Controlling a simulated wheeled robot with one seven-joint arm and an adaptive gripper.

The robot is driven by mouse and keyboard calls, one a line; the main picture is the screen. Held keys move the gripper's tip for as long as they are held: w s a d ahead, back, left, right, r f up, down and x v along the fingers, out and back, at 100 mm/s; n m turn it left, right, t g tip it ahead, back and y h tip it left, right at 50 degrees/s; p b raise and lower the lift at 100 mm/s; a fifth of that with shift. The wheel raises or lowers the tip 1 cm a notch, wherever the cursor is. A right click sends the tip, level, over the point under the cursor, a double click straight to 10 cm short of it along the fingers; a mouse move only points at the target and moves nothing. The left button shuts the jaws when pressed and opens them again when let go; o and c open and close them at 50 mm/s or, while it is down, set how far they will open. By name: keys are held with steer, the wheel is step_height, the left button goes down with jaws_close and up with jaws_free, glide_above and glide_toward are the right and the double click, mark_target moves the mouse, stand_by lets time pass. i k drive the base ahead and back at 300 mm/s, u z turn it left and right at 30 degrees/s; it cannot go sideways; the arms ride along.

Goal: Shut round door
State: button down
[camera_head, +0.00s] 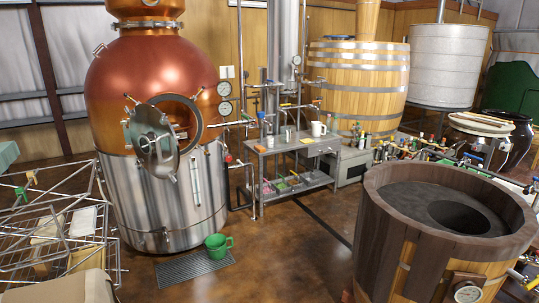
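The round door (152,143) is a shiny metal disc with clamps around its edge. It hangs swung open on the front of the large copper still (140,75). The round opening's metal rim (196,115) shows behind and to the right of the door. The door partly covers the opening. My gripper is not in view.
A metal rack (50,235) is at left, a steel workbench (290,150) at centre, and a wooden vat (385,240) at front right. Brown floor (290,255) lies clear between.

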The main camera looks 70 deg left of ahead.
mark_target(153, 138)
steer(key=u, duration=2.55)
steer(key=i, duration=1.8)
steer(key=u, duration=0.85)
